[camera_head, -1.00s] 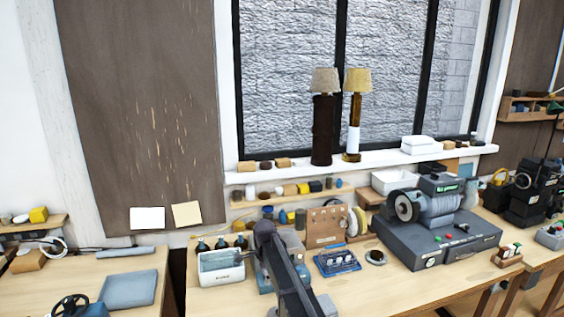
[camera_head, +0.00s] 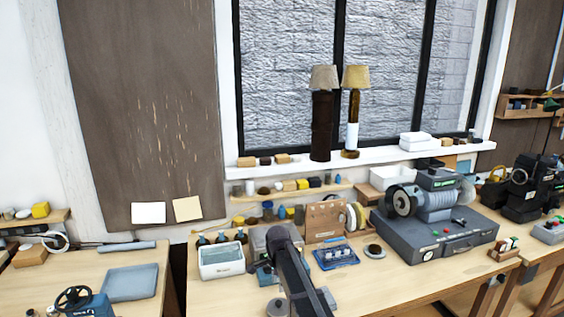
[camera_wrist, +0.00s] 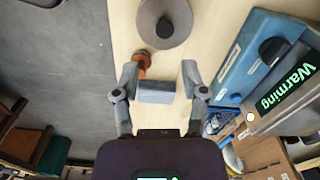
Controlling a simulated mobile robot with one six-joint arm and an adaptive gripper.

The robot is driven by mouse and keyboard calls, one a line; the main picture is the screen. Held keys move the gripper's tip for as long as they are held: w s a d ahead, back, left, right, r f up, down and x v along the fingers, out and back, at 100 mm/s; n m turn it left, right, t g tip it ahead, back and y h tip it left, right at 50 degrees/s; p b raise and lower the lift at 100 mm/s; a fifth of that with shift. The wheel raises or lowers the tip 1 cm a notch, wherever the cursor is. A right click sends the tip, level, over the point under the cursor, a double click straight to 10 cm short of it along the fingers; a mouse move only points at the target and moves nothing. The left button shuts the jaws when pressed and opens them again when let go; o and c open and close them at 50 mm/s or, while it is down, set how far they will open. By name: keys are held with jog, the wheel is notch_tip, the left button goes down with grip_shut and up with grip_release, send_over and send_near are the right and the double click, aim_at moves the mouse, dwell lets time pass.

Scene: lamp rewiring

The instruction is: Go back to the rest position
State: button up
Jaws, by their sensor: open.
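My gripper (camera_wrist: 160,76) is open in the wrist view, its two fingers apart above a pale wooden surface. A grey block shows between the fingers; I cannot tell whether it is part of my gripper. A grey cone-shaped piece with a dark centre (camera_wrist: 164,24) lies beyond the fingertips. A small orange-brown piece (camera_wrist: 143,62) is close to the left fingertip, and I cannot tell whether they touch. In the head view my arm reaches over the front of the workbench (camera_head: 405,282), and my gripper cannot be made out there.
Two lamps stand on the sill (camera_head: 385,157).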

jog(key=s+d+f+n+b, duration=0.4)
jog(key=s+d+n, duration=0.2)
jog(key=s+d, duration=0.3)
jog(key=s+d+f+n+b, duration=0.4)
jog(key=s+d+n, duration=0.2)
jog(key=s+d, duration=0.3)
jog(key=s, duration=0.4)
jog(key=shift+s+d+f+n, duration=0.3)
jog(key=shift+n, duration=0.1)
